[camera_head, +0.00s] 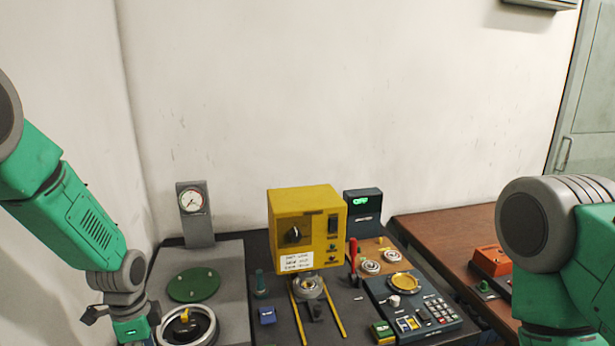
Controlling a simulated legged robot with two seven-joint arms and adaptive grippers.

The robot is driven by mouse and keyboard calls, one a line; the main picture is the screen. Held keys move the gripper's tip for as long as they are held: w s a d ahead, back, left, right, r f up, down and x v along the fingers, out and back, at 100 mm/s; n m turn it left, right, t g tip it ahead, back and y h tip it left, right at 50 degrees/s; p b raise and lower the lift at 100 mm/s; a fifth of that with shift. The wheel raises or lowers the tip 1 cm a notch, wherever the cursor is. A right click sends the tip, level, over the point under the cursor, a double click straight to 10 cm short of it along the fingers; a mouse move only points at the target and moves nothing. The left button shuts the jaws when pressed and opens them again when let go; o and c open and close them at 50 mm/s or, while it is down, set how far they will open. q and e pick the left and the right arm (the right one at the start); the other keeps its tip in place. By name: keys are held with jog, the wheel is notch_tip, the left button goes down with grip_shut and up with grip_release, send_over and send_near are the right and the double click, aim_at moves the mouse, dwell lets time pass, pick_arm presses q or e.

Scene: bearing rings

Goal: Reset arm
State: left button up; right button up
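My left arm comes in from the left, and my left gripper (128,318) points down at the lower left, beside a round dark dish with a pale rim (212,326). A dark finger part sticks out to its left. Its fingertips are not clearly visible, so I cannot tell whether it is open or shut. I see nothing held in it. My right arm shows at the right edge as a grey joint and green links. Its gripper is out of the picture. Two metal bearing rings (370,267) (397,254) lie on a wooden board, and another ring (310,288) sits below the yellow machine (306,217).
A gauge on a grey stand (195,215) and a green disc (194,285) stand at the left. A keypad panel (436,312) with a gold dish (404,282), a red-handled lever (353,252) and a dark display box (363,205) crowd the middle. A brown table (440,231) holds an orange box (491,261).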

pick_arm(q)
jog(key=s+d+f+n+b, duration=0.3)
jog(key=s+f+n+b, duration=0.35)
jog(key=s+f, duration=1)
jog(key=s+f+n+b, duration=0.5)
jog(key=s+f+n, duration=0.1)
jog(key=s, duration=0.7)
jog(key=shift+s+d+f+n+t+b, duration=0.35)
jog(key=shift+d+f, duration=0.1)
jog(key=shift+f, duration=0.35)
jog(key=shift+w, duration=0.2)
dwell(0.8)
